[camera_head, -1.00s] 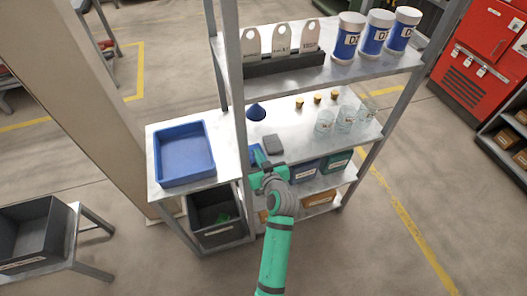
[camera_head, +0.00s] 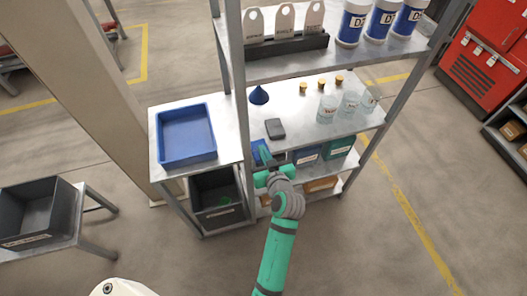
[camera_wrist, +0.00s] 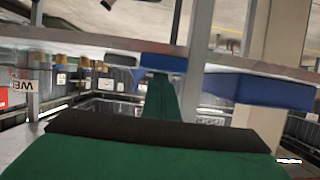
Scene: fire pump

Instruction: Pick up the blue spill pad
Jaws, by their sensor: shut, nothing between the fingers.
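The blue spill pad (camera_head: 256,147) lies at the front edge of the middle shelf (camera_head: 300,110), partly hidden by my gripper. In the wrist view a blue piece that looks like the pad (camera_wrist: 164,63) shows at the shelf edge, just beyond the fingers. My gripper (camera_head: 265,157) is at the shelf's front edge, close to the pad. It is shut and empty; its green fingers (camera_wrist: 160,95) show together in the wrist view. I cannot tell whether they touch the pad.
A dark grey block (camera_head: 275,128) lies just behind the pad. A blue tray (camera_head: 186,136) stands on the side table to the left. Glass beakers (camera_head: 348,104) stand to the right. Shelf posts (camera_head: 238,90) and the upper shelf (camera_head: 300,65) bound the space.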

